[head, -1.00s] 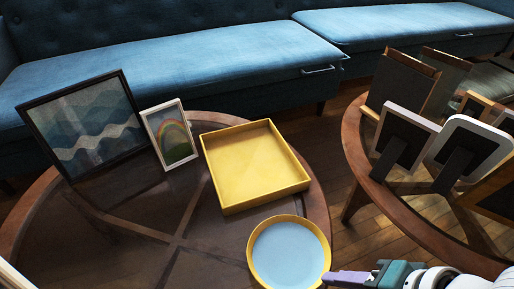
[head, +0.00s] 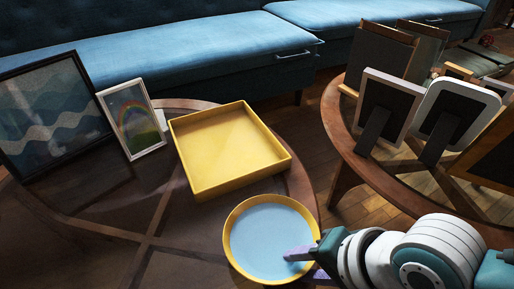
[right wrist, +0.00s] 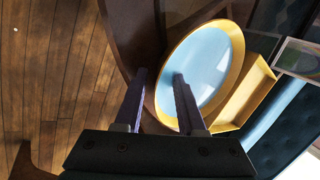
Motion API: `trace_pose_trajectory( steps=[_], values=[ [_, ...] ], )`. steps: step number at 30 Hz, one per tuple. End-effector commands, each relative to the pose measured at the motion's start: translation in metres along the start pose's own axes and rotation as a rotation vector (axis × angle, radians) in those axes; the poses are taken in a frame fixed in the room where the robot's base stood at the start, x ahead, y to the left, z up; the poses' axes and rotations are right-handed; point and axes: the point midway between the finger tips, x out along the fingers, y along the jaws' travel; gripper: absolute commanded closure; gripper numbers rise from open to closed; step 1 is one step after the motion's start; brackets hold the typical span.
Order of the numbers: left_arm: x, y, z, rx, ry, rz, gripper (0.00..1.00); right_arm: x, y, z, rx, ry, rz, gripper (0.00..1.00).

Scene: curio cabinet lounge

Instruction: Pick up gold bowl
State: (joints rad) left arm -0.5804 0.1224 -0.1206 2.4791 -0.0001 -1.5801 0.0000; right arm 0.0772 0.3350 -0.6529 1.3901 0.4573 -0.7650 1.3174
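The gold bowl (head: 231,262) has a yellow-gold rim and a light blue inside. It sits upright on the round dark table, near its right edge, and also shows in the right wrist view (right wrist: 226,63). My right gripper (head: 298,264) is at the bowl's right side, with one purple finger over the inside and the other near the outer rim. In the right wrist view the two fingers (right wrist: 159,78) are apart, with the near rim between them. I cannot tell whether they touch the bowl. My left gripper is not in view.
A yellow square tray (head: 225,150) stands just behind the bowl. A rainbow picture frame (head: 133,120) and a larger dark frame (head: 50,115) stand to the left. A second round table (head: 345,150) with several frames is on the right. A blue sofa (head: 160,75) is behind.

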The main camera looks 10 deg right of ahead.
Motion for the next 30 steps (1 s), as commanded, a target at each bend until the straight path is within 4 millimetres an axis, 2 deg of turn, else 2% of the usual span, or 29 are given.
trace_pose_trajectory(
  steps=[3,13,30],
  values=[
    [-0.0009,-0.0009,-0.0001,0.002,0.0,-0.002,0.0,-0.0008,-0.0004,0.0,0.0,0.0,0.0,0.63],
    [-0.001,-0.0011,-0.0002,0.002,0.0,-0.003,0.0,-0.0009,-0.0002,-0.0001,-0.001,0.0,0.0,1.0],
    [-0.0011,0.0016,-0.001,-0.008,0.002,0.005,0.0,-0.0009,-0.0001,-0.0002,-0.001,0.0,0.0,1.0]
  ],
)
